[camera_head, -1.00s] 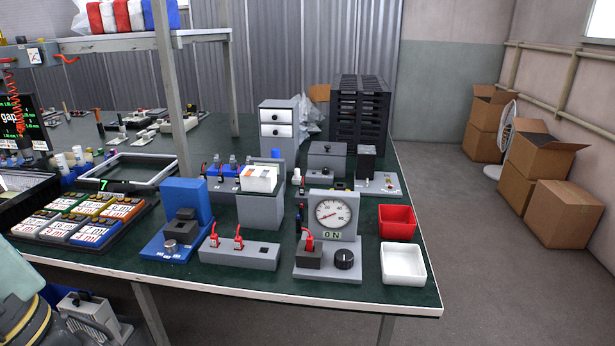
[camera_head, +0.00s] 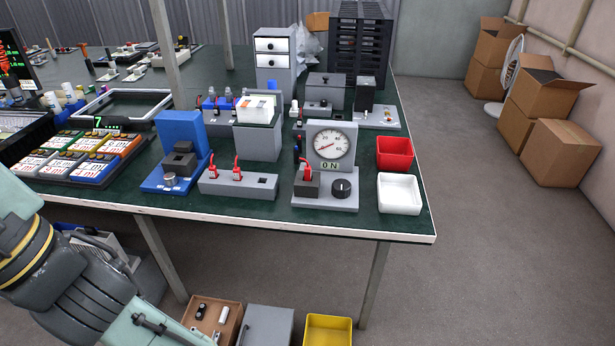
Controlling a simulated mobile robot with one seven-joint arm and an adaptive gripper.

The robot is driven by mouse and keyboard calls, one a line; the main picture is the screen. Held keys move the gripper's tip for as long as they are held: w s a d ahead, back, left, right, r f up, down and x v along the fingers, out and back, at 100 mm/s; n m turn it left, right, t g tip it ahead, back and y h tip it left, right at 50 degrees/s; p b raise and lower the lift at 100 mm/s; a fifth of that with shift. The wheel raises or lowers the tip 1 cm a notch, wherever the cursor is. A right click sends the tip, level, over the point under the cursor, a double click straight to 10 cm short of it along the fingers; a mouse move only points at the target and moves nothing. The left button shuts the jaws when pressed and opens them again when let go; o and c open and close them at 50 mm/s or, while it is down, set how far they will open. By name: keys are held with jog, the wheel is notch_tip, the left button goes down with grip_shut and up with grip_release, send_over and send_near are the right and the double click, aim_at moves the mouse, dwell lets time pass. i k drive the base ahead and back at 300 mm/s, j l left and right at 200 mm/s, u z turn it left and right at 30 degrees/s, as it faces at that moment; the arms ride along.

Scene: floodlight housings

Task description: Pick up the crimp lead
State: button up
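I cannot tell for certain which thing is the crimp lead. Two small red pieces with thin upright ends, the left red piece (camera_head: 211,172) and the right red piece (camera_head: 237,174), stand in a long grey block (camera_head: 255,186) near the table's front edge. A similar red piece (camera_head: 307,172) stands on a dark block in front of a round dial gauge (camera_head: 331,145) marked ON. My arm shows at the lower left, below and left of the table edge. My gripper is outside the picture.
A blue fixture (camera_head: 182,135), a red bin (camera_head: 394,153) and a white bin (camera_head: 399,194) flank the gauge on the green table (camera_head: 150,213). A yellow bin (camera_head: 327,330) and a brown box (camera_head: 212,318) are below. Floor at right is clear before the cartons (camera_head: 560,150).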

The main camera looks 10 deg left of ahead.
aim_at(308, 168)
jog(key=l+u, duration=0.15)
jog(key=u, duration=0.2)
jog(key=i+l+u, duration=0.1)
jog(key=u, duration=0.25)
jog(key=l+u, duration=0.45)
jog(key=l, duration=1.6)
jog(key=k+l+u, duration=0.1)
jog(key=l, duration=0.65)
jog(key=k+l, duration=0.1)
jog(key=l, duration=0.6)
jog(key=i+j, duration=0.15)
jog(key=j, duration=0.15)
jog(key=i+j, duration=0.15)
jog(key=j, duration=0.1)
